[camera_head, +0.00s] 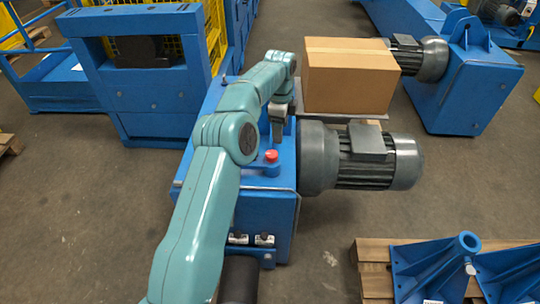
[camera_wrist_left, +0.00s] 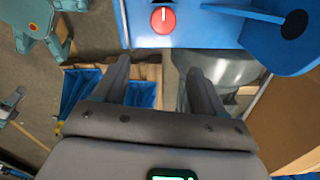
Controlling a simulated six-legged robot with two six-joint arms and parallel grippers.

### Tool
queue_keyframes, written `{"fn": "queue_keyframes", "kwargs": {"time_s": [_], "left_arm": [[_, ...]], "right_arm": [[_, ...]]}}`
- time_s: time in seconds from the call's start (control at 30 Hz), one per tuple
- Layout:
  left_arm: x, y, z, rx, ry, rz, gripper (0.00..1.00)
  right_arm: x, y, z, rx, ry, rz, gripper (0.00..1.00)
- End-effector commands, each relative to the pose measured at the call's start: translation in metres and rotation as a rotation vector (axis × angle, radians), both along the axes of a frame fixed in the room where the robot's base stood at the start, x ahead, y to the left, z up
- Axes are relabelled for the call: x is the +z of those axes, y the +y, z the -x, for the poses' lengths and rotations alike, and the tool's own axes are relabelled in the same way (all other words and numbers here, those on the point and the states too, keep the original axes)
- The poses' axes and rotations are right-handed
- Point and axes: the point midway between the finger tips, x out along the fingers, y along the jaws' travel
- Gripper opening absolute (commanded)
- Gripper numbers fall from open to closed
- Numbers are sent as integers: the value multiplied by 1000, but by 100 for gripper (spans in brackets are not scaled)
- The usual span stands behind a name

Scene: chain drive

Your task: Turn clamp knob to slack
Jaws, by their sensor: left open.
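The red clamp knob (camera_head: 271,155) sits on top of the blue drive housing (camera_head: 262,210), left of the grey motor. It also shows at the top of the left wrist view (camera_wrist_left: 163,19), round, with a short white mark on its face. My left gripper (camera_head: 278,138) points down just beyond the knob in the head view, apart from it. In the left wrist view its two fingers (camera_wrist_left: 159,66) are spread with nothing between them, and the knob lies past their tips.
A grey motor (camera_head: 365,160) juts right from the housing. A cardboard box (camera_head: 348,76) stands close behind the gripper, to its right. A pallet with blue brackets (camera_head: 436,262) is at the lower right. Open floor (camera_head: 70,210) lies to the left.

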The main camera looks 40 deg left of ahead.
Motion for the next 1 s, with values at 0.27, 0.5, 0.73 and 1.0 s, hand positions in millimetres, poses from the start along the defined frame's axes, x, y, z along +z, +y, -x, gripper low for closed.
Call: {"fn": "queue_keyframes", "kwargs": {"time_s": [0.27,0.5,0.73,1.0], "left_arm": [[33,26,24,-60,19,-27,71],[-17,24,27,-60,19,-26,71],[-71,23,25,-61,19,-26,71],[-112,24,23,-62,17,-27,71]], "right_arm": [[-8,0,0,0,0,0,67],[-27,0,0,0,0,0,67],[-35,0,0,0,0,0,67],[-37,0,0,0,0,0,67]]}}
